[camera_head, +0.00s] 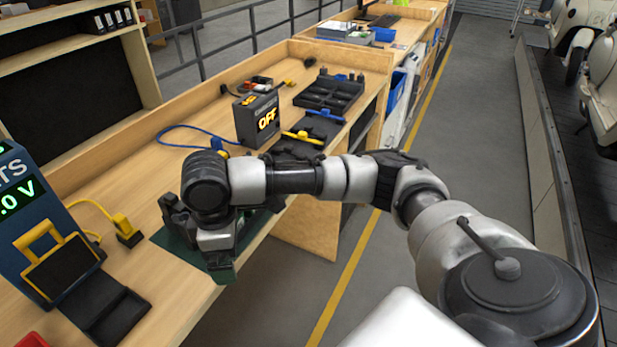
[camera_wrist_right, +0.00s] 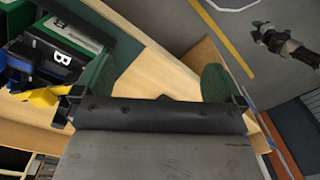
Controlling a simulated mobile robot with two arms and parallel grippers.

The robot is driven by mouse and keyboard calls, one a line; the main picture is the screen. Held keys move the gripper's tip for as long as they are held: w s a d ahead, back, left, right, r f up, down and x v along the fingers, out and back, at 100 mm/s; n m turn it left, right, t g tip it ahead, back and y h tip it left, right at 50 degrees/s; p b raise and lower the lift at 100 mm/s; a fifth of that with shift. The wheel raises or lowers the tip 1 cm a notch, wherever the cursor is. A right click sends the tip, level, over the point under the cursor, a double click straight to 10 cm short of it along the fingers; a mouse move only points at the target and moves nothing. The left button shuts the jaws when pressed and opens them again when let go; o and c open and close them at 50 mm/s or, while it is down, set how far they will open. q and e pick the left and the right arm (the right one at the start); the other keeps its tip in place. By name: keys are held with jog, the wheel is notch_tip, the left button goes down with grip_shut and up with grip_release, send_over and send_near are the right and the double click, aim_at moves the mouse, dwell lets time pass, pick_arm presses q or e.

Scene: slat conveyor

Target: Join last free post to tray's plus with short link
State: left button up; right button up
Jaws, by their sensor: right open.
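My right gripper (camera_head: 202,240) is over the near edge of the bench, its forearm crossing the head view. In the right wrist view its two green-padded fingers (camera_wrist_right: 157,82) stand wide apart with nothing held. In the head view a yellow link (camera_head: 302,137) and a blue link (camera_head: 325,114) lie behind my arm. My arm hides much of the bench below it, so the posts and plus mark cannot be made out.
A black box reading "OFF" (camera_head: 258,118) stands on the bench with a blue cable. A compartmented black tray (camera_head: 330,88) lies behind. A volt display unit (camera_head: 28,205) and a yellow plug (camera_head: 125,228) are at left. Free floor (camera_head: 410,180) lies to the right.

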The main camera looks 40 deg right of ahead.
pick_arm(q)
jog(key=shift+s+f+b, duration=0.45)
jog(key=shift+f+b, duration=0.15)
jog(key=shift+f, duration=0.15)
pick_arm(e)
jog(key=s+d+f+m, duration=0.2)
jog(key=s+m, duration=0.5)
jog(key=m, duration=0.4)
jog(key=shift+d+f, duration=0.2)
jog(key=shift+f, duration=0.5)
